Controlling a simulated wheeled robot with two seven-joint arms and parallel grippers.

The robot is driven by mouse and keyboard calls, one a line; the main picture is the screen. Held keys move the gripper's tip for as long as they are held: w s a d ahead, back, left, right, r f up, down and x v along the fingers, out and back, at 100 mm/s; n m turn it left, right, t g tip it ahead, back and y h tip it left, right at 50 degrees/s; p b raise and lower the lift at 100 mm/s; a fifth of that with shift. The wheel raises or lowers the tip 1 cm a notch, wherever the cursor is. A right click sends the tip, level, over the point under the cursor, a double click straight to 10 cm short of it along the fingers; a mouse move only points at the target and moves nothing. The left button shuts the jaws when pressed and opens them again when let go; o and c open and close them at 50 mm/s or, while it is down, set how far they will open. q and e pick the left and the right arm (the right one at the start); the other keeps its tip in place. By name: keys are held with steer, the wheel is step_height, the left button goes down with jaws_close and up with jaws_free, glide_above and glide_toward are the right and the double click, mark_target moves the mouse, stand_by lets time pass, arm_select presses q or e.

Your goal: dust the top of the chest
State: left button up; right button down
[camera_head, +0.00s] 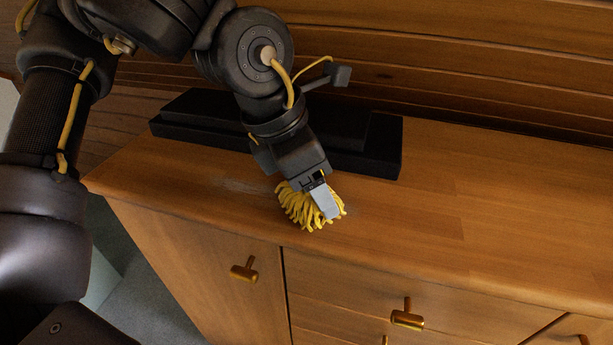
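The wooden chest (470,215) runs across the view, its top orange-brown and mostly bare. My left gripper (324,205) comes in from the upper left and points down at the top near its front edge. A yellow duster with looped strands (295,205) sits at the gripper's tip, around and behind the grey finger. Its strands seem to touch the chest top. The gripper appears shut on the duster, whose handle is hidden. A faint greyish patch, perhaps dust, lies left of the duster. My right gripper is not in view.
A black stepped block (385,150) lies on the chest top just behind my gripper. A wall of wooden planks (450,50) stands behind. Brass handles (407,318) stick out from the chest's front. The top's right side is clear.

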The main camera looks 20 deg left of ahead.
arm_select(q)
steer(key=shift+d, duration=0.1)
steer(key=shift+w+d+f, duration=0.1)
steer(key=shift+d, duration=1.3)
steer(key=shift+s+d, duration=0.15)
steer(key=shift+s, duration=0.05)
